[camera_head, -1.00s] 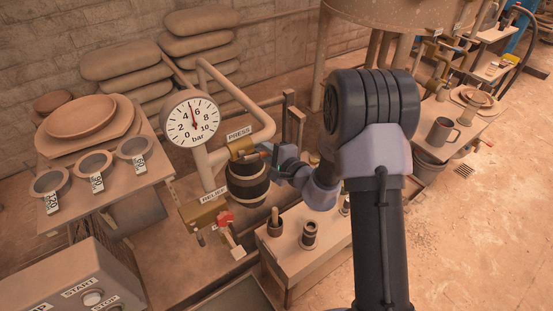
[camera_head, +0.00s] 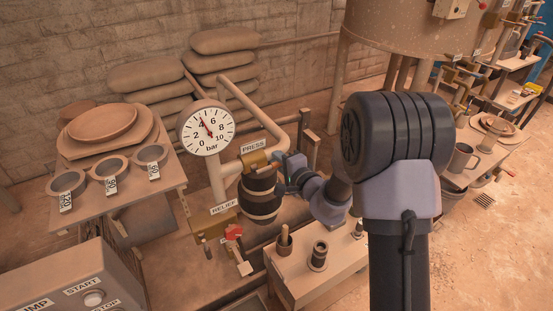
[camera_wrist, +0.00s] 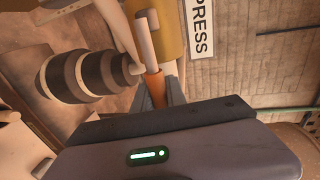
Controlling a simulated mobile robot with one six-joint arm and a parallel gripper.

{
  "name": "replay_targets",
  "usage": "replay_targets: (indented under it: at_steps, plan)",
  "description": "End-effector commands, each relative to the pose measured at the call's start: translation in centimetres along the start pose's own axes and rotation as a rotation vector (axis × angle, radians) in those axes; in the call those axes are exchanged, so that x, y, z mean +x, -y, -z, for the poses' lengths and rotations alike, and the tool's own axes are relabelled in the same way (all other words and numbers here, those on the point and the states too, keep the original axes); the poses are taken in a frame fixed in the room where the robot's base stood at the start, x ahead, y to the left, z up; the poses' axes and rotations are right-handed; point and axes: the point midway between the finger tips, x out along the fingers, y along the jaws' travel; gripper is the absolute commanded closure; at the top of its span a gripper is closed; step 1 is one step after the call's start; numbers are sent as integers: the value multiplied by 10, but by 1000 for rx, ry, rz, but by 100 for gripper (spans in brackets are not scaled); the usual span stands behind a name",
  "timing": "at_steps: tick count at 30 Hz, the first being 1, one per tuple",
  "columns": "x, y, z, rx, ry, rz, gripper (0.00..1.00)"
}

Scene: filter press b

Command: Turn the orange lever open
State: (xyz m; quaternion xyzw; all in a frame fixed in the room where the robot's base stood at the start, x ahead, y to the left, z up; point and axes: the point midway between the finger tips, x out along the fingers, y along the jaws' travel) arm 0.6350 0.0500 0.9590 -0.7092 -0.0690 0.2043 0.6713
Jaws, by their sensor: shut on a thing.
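The orange lever (camera_wrist: 155,90) shows in the wrist view as an orange grip on a pale rod, in front of a brass block (camera_wrist: 172,30) beside the PRESS label (camera_wrist: 201,25). My gripper (camera_wrist: 163,92) is shut on the orange grip; its fingers are partly hidden by the gripper body. In the head view my gripper (camera_head: 284,166) is at the right side of the brass PRESS valve (camera_head: 254,160), and the lever is hidden or too small to tell. The pressure gauge (camera_head: 206,128) shows its needle near 4 bar.
A dark banded cylinder (camera_head: 261,195) hangs under the PRESS valve, close to my gripper. Below are the RELIEF valve (camera_head: 222,218) with a red handle (camera_head: 234,232) and a bench (camera_head: 330,278) with small upright parts. Pipes rise behind. Open floor lies at the right.

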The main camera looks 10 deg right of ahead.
Motion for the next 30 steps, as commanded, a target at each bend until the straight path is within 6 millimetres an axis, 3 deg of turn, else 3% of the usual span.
replay_targets:
  at_steps: [3, 4, 6, 17, 23, 30]
  plan:
    - [0, 2, 0, -1, 0, 3, 100]
    - [0, 2, 0, -1, 0, 4, 77]
    - [0, 2, 0, -1, 0, 3, 64]
    - [-3, 1, 0, 1, 0, 2, 61]
    - [-42, 3, 1, 2, -3, 0, 61]
    - [-116, 3, 2, 3, -5, 2, 61]
